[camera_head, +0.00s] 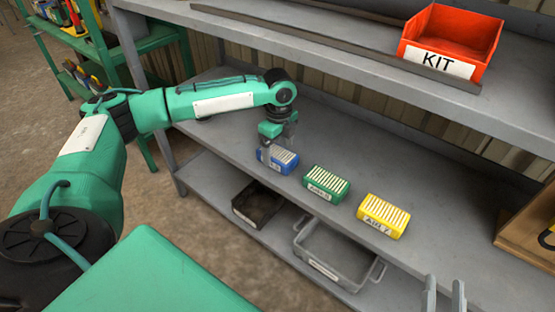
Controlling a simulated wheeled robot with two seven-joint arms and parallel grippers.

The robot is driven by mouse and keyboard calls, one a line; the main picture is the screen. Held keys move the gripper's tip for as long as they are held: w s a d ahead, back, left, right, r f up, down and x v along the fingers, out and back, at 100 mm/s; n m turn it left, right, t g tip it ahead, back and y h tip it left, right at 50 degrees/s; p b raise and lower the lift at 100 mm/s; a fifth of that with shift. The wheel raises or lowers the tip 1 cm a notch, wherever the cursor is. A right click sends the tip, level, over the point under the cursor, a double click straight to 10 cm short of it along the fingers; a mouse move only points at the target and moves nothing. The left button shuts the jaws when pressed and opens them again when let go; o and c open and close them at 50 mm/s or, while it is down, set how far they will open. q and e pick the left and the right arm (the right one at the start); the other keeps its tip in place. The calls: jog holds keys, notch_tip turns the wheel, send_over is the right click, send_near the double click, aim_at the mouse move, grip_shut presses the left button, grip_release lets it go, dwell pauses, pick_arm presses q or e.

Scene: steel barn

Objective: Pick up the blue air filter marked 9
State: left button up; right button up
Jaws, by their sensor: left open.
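The blue air filter (284,166) sits on the middle grey shelf, leftmost in a row of three filters. Its front label is partly hidden by a gripper finger, so I cannot read the number. My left gripper (278,147) points down right at the blue filter, with its open fingers at the filter's top and front. I cannot tell whether they touch it. My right gripper (444,294) shows only as two grey fingertips at the bottom right, spread apart with nothing between them.
A green filter (327,183) and a yellow filter marked 7 (382,215) stand to the right. A red KIT bin (452,42) is on the upper shelf (330,50). A black bin (257,204) and a grey crate (335,252) sit below. A wooden box (527,222) stands at right.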

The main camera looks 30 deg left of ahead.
pick_arm(q)
notch_tip(320, 180, down, 3)
jog(key=shift+r+b, duration=0.2)
jog(key=shift+b, duration=0.1)
pick_arm(e)
jog(key=r+t, duration=0.1)
jog(key=r, duration=0.1)
jog(key=d+r+t, duration=0.1)
jog(key=r, duration=0.1)
jog(key=shift+s+d+t, duration=0.1)
jog(key=shift+d+t, duration=0.05)
jog(key=shift+t, duration=0.25)
pick_arm(q)
jog(key=shift+c, duration=0.2)
jog(key=c, duration=1.1)
jog(key=shift+o, duration=0.2)
jog(key=shift+r, duration=0.1)
